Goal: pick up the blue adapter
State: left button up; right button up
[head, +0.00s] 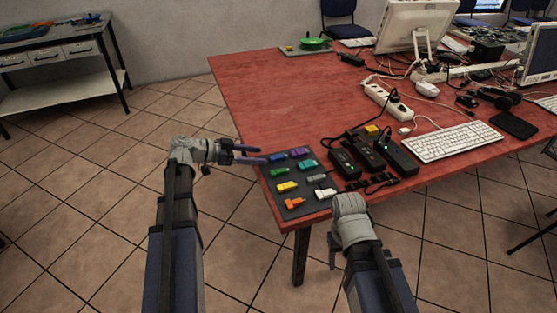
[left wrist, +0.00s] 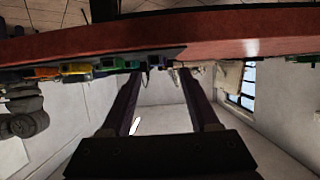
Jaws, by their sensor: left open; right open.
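The blue adapter (head: 278,157) lies at the back left corner of a dark mat (head: 297,209) on the red table. My left gripper (head: 263,154) is open and level, just left of the blue adapter, with its fingertips close to it; whether they touch it I cannot tell. In the left wrist view my two open fingers (left wrist: 160,70) point at a row of adapters along the table edge.
Purple (head: 300,153), green (head: 279,173), teal (head: 307,164), yellow (head: 287,187), orange (head: 294,203), grey (head: 316,179) and white (head: 325,194) adapters share the mat. Black power bricks (head: 369,154) with cables stand right of it. The red table's (head: 270,95) back left is clear.

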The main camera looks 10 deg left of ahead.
aim_at(275, 157)
pick_arm(q)
jog(key=b+x, duration=0.1)
jog(key=x, duration=0.4)
jog(key=shift+s+d+b, duration=0.15)
jog(key=shift+d+b, duration=0.1)
jog(key=shift+b, duration=0.1)
jog(key=shift+r, duration=0.15)
grip_shut()
